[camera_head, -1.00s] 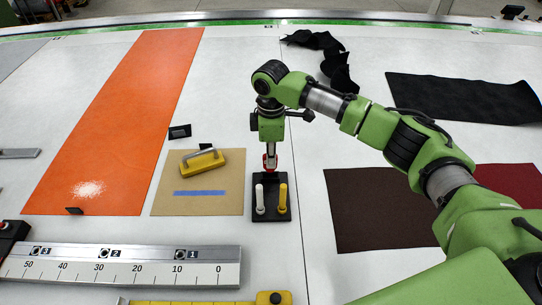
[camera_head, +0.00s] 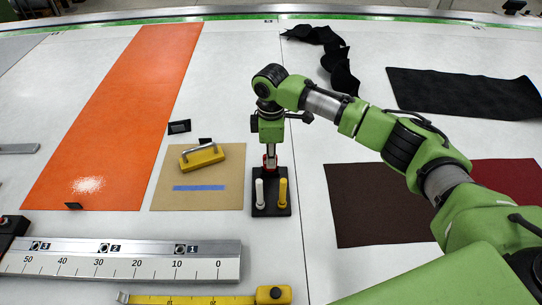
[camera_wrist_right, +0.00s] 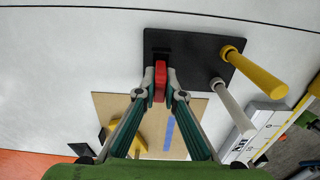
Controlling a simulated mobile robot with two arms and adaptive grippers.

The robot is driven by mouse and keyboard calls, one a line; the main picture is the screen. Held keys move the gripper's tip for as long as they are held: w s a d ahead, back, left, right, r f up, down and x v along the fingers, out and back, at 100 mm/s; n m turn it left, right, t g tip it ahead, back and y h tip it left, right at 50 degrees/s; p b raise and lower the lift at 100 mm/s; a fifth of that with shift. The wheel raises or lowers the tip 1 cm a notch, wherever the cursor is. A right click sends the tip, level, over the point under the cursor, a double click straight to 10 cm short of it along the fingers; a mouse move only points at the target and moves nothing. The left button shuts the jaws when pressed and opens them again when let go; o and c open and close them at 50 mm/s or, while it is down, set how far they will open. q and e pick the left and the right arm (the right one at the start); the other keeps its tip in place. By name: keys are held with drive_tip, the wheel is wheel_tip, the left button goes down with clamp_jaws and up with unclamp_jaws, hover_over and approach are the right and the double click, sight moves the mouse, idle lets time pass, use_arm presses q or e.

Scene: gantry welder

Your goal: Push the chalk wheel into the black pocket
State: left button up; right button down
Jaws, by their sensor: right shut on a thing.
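The chalk wheel appears to be the small red piece (camera_wrist_right: 160,78) between the fingertips in the right wrist view. It also shows as a bit of red (camera_head: 269,161) in the head view. My right gripper (camera_wrist_right: 161,97) is shut on it and points down at the rear of the black holder (camera_head: 259,211). The holder (camera_wrist_right: 205,58) has a darker slot by the red piece's tip, the likely pocket. I cannot tell how deep the tip sits in it. A white stick (camera_head: 260,192) and a yellow stick (camera_head: 283,192) stand upright in the holder's front. My left gripper is out of view.
A ruler (camera_head: 140,262) and a tape measure (camera_head: 273,295) lie in front. A brown sheet (camera_head: 370,215) lies to the right. The white table around the holder is mostly clear.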

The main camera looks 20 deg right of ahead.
drive_tip(key=shift+f, duration=0.55)
drive_tip(key=c, duration=2)
unclamp_jaws()
drive_tip(key=shift+c, duration=0.2)
wheel_tip(320, 180, up, 12)
